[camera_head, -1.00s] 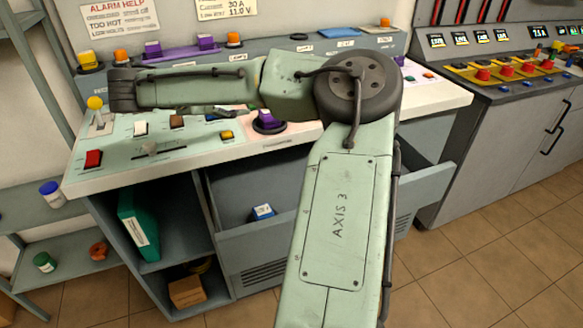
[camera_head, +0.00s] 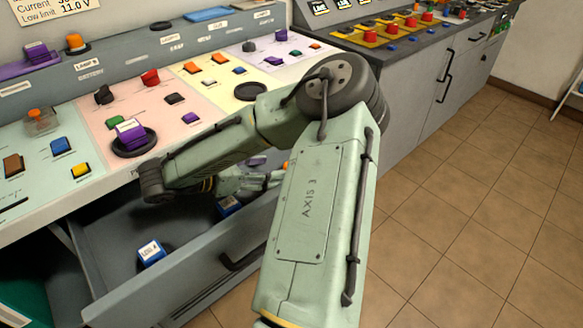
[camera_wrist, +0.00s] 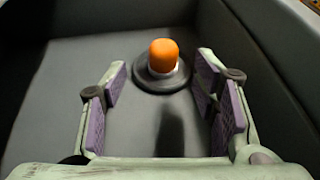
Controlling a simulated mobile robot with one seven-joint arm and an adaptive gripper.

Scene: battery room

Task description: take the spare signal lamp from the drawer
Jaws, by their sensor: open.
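The signal lamp (camera_wrist: 164,60), an orange cap on a dark round base, stands upright on the drawer floor in the wrist view. My gripper (camera_wrist: 163,72) is open, its purple-padded fingers pointing at the lamp, which appears between the fingertips. I cannot tell whether the fingertips reach past it; no contact shows. In the head view my gripper (camera_head: 262,182) is low inside the open drawer (camera_head: 185,278), partly hidden behind my arm. A small orange patch shows by its fingers, too small to tell for sure.
The console (camera_head: 200,110) with several buttons overhangs the drawer's back. The drawer handle (camera_head: 240,262) sticks out in front. Floor at right is clear.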

